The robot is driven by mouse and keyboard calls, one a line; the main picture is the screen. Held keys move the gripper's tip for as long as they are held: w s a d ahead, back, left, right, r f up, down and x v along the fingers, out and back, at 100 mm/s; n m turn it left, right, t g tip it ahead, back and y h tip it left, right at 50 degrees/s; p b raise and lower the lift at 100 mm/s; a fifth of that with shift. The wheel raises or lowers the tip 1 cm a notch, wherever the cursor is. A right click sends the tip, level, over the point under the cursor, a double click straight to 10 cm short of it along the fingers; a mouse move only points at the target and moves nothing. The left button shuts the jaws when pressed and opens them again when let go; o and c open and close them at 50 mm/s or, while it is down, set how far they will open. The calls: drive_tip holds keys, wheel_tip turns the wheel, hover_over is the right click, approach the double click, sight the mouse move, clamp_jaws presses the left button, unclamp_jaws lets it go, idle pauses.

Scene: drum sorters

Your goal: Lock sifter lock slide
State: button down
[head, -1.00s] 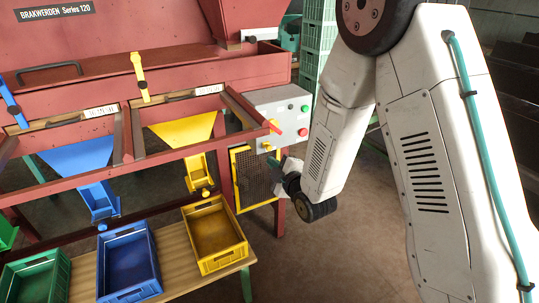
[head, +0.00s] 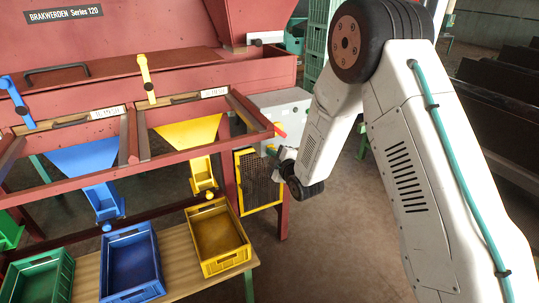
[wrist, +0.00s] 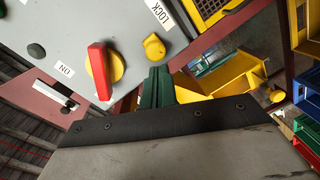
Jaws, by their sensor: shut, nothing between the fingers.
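The grey control box (head: 283,105) is on the right end of the red machine. In the wrist view its panel (wrist: 75,30) fills the upper left. A yellow knob (wrist: 153,47) sits near a LOCK label (wrist: 160,14); I cannot tell for certain that it is the lock slide. My gripper's green fingers (wrist: 158,87) are shut and empty, just below the yellow knob in the picture. They appear apart from it, though contact is hard to judge. In the head view my gripper (head: 273,150) is below the box, partly hidden by my wrist.
A red handle on a yellow disc (wrist: 101,70) lies left of my fingers. A slot with a pale lever (wrist: 57,93) is near an ON label. A yellow mesh guard (head: 262,182) stands below the box. Yellow (head: 237,260), blue and green bins sit left.

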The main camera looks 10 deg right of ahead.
drive_tip(key=shift+d, duration=0.1)
drive_tip(key=d, duration=0.1)
drive_tip(key=w+d, duration=0.1)
drive_tip(key=d, duration=0.2)
drive_tip(key=shift+w+d, duration=0.25)
drive_tip(key=shift+d, duration=0.05)
drive_tip(key=s+r, duration=0.3)
drive_tip(key=s, duration=0.8)
drive_tip(key=shift+s, duration=0.15)
